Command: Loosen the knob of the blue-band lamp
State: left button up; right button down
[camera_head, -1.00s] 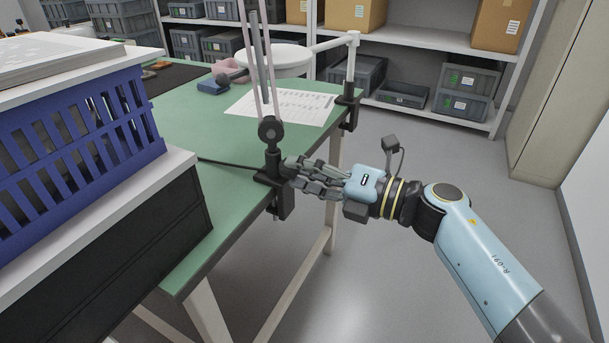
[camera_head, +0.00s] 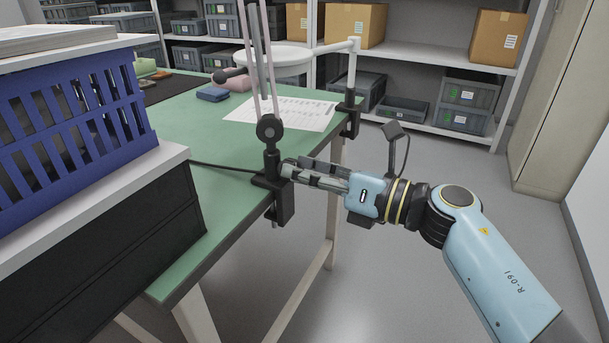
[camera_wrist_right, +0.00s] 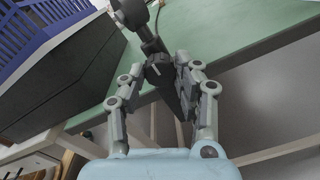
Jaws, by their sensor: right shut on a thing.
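A dark lamp clamp (camera_head: 283,205) grips the green table's edge, with a dark joint (camera_head: 269,131) and thin rods rising above it. No blue band shows on the visible part of this lamp. In the right wrist view, its black knob (camera_wrist_right: 158,69) with a pale line sits between the fingers. My right gripper (camera_head: 287,172) reaches in from the right and is shut on the knob; its fingers (camera_wrist_right: 156,85) lie on both sides in the wrist view. The fingers partly hide the knob in the head view. My left gripper is not in view.
A blue crate (camera_head: 75,125) stands on a dark, white-topped box (camera_head: 110,240) at left. A white lamp (camera_head: 352,70) is clamped farther along the table (camera_head: 190,135). A printed sheet (camera_head: 285,112) lies between. Floor at right is open, before shelves with boxes.

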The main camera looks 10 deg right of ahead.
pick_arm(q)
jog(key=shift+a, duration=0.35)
pick_arm(e)
jog(key=shift+f, duration=0.2)
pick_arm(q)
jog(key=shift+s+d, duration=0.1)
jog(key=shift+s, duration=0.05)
pick_arm(e)
jog(key=c, duration=1.3)
grip_release()
jog(key=shift+c, duration=0.2)
jog(key=o, duration=0.4)
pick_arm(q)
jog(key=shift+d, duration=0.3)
pick_arm(e)
jog(key=v, duration=1.2)
jog(key=shift+r, duration=0.15)
